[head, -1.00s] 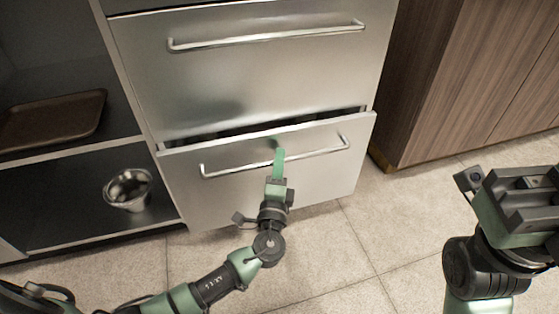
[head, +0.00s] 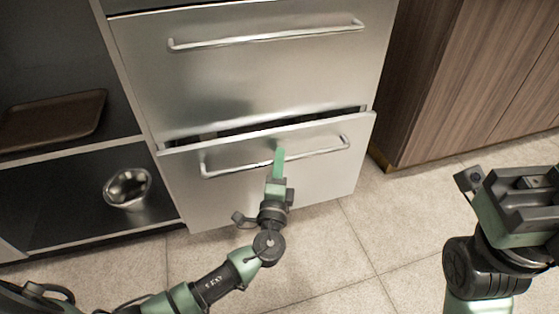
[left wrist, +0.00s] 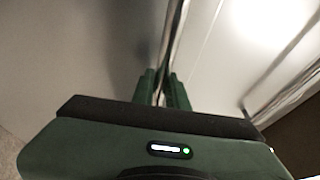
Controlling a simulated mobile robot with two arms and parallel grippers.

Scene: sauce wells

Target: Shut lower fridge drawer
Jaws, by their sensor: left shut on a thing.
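The lower fridge drawer (head: 325,182) is a brushed steel front in the head view. It stands partly open, with a dark gap along its top edge below the closed upper drawer (head: 270,85). Its bar handle (head: 322,153) runs across the front. My left gripper (head: 279,155) is at the middle of this handle, its green fingers shut on the bar. In the left wrist view the two fingers (left wrist: 164,88) are close together with the bar between them. My right gripper (head: 520,190) is at the right edge, away from the drawer; its fingertips cannot be made out.
An open shelf unit on the left holds a brown tray (head: 52,120) above and a metal bowl (head: 128,188) below. A wooden cabinet (head: 475,80) stands to the right. The tiled floor (head: 345,262) before the drawer is clear apart from my arms.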

